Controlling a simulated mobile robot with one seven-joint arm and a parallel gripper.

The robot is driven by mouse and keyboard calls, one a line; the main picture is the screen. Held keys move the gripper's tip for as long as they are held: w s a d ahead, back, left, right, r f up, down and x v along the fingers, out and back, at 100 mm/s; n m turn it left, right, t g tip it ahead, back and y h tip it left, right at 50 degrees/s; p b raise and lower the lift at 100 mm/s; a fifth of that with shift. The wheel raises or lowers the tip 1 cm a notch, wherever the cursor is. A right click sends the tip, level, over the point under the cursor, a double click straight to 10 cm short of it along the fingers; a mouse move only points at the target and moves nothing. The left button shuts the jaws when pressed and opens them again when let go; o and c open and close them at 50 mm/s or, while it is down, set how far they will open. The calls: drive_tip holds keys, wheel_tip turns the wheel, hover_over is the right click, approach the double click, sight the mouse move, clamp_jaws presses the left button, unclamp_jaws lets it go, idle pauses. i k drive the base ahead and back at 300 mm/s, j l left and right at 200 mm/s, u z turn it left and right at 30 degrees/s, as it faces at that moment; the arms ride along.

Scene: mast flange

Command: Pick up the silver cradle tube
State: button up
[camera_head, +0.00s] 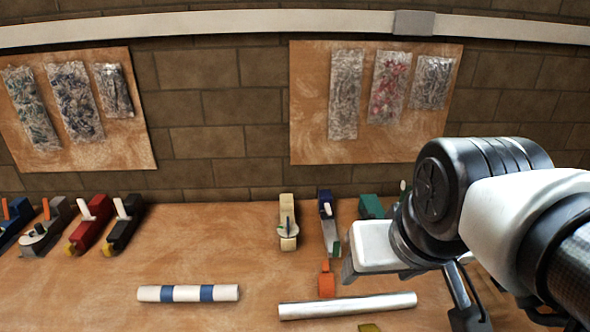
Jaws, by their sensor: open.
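A silver tube (347,306) lies on the wooden bench near the front, right of centre. It slants slightly up to the right, and its shiny surface is plain. I see no separate cradle under it. My gripper (468,303) hangs at the right, close to the tube's right end in the picture. It is open and nothing shows between its fingers. The fingers are partly hidden by my wrist and cut by the bottom edge, so I cannot tell its height above the bench.
A white tube with blue bands (188,293) lies left of the silver one. An orange block (327,280) sits just behind the silver tube. Several coloured tools line the back, including a red one (90,225) and a cream one (287,222). Bare bench (205,245) lies between.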

sight(328, 307)
drive_tip(key=k+l+z, duration=0.2)
drive_tip(key=z, duration=0.3)
drive_tip(key=k+l+z, duration=0.35)
drive_tip(key=z, duration=0.15)
